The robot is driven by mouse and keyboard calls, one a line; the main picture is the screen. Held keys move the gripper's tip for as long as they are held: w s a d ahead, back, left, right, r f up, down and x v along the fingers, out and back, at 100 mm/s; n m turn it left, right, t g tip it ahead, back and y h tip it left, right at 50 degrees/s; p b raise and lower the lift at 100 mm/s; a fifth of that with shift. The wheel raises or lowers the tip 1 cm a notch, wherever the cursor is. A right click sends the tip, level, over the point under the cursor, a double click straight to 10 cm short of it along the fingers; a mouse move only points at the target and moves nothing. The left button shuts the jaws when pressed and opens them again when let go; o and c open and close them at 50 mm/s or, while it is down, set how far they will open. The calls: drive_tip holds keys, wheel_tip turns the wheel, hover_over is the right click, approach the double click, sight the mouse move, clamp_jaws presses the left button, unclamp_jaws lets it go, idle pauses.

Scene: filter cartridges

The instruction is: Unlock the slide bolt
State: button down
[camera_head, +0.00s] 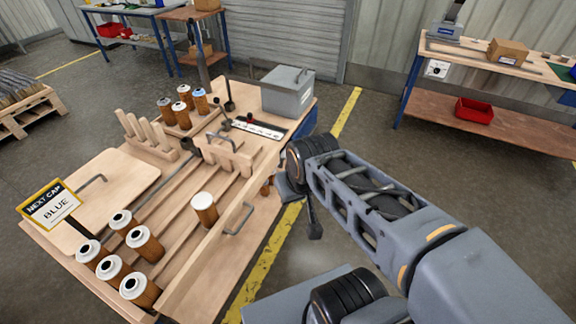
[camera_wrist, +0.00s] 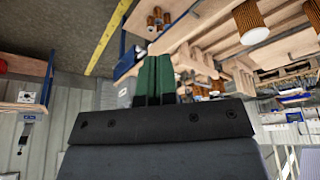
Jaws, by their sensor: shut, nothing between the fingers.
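My gripper (camera_wrist: 158,66) shows in the wrist view as two dark green fingers pressed together, with nothing between them. In the head view my arm reaches in from the lower right and ends beside the right edge of the wooden workbench (camera_head: 225,262), over the floor. I cannot make out the slide bolt for certain. A dark bar handle (camera_head: 220,140) sits on a wooden block between the rails. A grey handle (camera_head: 239,219) is on the front wooden panel. My gripper appears apart from all of these.
Several brown cartridges with white caps (camera_head: 145,244) stand at the bench's front left, and one stands alone (camera_head: 204,208). A grey box (camera_head: 288,91) sits at the back. A sign (camera_head: 52,205) reads "NEXT CAP BLUE".

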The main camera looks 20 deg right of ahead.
drive_tip(key=w+d+f+n+t+b, duration=0.4)
drive_tip(key=w+f+n+b, duration=0.2)
drive_tip(key=w+f+b, duration=0.2)
drive_tip(key=w+d+f+n+t+y+b, duration=0.1)
drive_tip(key=w+d+f+n+t+b, duration=0.3)
drive_tip(key=w+f+b, duration=0.5)
drive_tip(key=w+d+f+n+t+b, duration=0.4)
drive_tip(key=w+f+n+b, duration=0.3)
drive_tip(key=f+b, duration=0.7)
drive_tip(key=shift+w+d+f+n+t+b, duration=0.3)
drive_tip(key=shift+w+d+f+t+b, duration=0.15)
drive_tip(key=shift+w+f, duration=0.5)
drive_tip(key=shift+r, duration=0.1)
drive_tip(key=b, duration=0.2)
approach(285, 158)
drive_tip(key=w+a, duration=0.2)
drive_tip(key=a, duration=0.1)
drive_tip(key=shift+w+d+f, duration=0.2)
drive_tip(key=shift+w+d, duration=0.5)
drive_tip(key=shift+w+d+f, duration=0.15)
drive_tip(key=shift+w+d, duration=0.55)
